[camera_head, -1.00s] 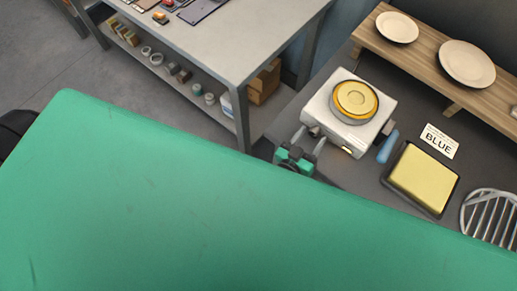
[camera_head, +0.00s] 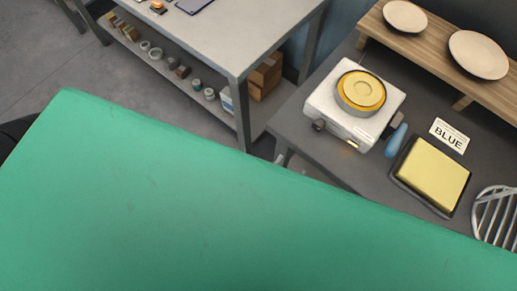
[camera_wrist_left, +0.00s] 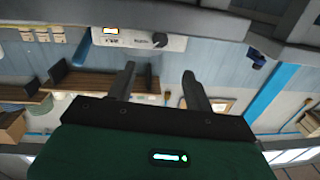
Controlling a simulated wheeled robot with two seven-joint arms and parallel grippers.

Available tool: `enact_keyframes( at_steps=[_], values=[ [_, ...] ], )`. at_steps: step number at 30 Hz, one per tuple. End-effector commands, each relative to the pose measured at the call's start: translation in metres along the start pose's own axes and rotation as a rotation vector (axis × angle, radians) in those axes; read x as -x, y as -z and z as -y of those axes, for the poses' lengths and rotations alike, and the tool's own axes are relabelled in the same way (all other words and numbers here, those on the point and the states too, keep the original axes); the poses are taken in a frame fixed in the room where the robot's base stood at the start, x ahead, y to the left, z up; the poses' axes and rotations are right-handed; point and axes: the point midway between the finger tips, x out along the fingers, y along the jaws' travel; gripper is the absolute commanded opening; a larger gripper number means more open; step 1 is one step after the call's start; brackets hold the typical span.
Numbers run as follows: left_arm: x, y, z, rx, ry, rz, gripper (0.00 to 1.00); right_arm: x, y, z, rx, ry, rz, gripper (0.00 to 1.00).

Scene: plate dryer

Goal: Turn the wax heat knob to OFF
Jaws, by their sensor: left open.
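The white wax heater (camera_head: 340,125) stands on the dark bench at the right in the head view, with a round yellow wax pot (camera_head: 361,92) on top. Its dark wax heat knob (camera_head: 318,125) shows at the near-left corner. In the left wrist view the heater's front panel (camera_wrist_left: 135,42) appears at the top, with the knob (camera_wrist_left: 159,40) and a small lit display (camera_wrist_left: 111,30). The knob's setting is too small to read. My left gripper (camera_wrist_left: 159,70) is open and empty, fingers spread below the knob and apart from it. In the head view it is mostly hidden.
A blue-handled tool (camera_head: 396,140) lies beside the heater. A yellow sponge-like block in a dark tray (camera_head: 433,174), a BLUE label (camera_head: 449,135) and a wire rack (camera_head: 492,215) are to the right. A plate shelf (camera_head: 436,45) stands behind. My green body part blocks the foreground.

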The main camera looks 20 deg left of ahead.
Motion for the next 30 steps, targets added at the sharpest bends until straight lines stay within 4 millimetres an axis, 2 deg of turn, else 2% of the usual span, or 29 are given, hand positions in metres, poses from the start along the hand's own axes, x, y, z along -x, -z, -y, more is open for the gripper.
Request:
enact_keyframes(
  at_steps=[14, 30],
  values=[
    [0.006, -0.094, -0.009, -0.033, -0.113, 0.185, 0.52, 0.016, 0.001, 0.000, 0.000, 0.000, 0.001, 0.17],
    [0.031, -0.198, 0.002, -0.048, -0.189, 0.426, 0.52, 0.032, 0.003, 0.001, 0.000, 0.002, 0.000, 0.17]
  ],
)
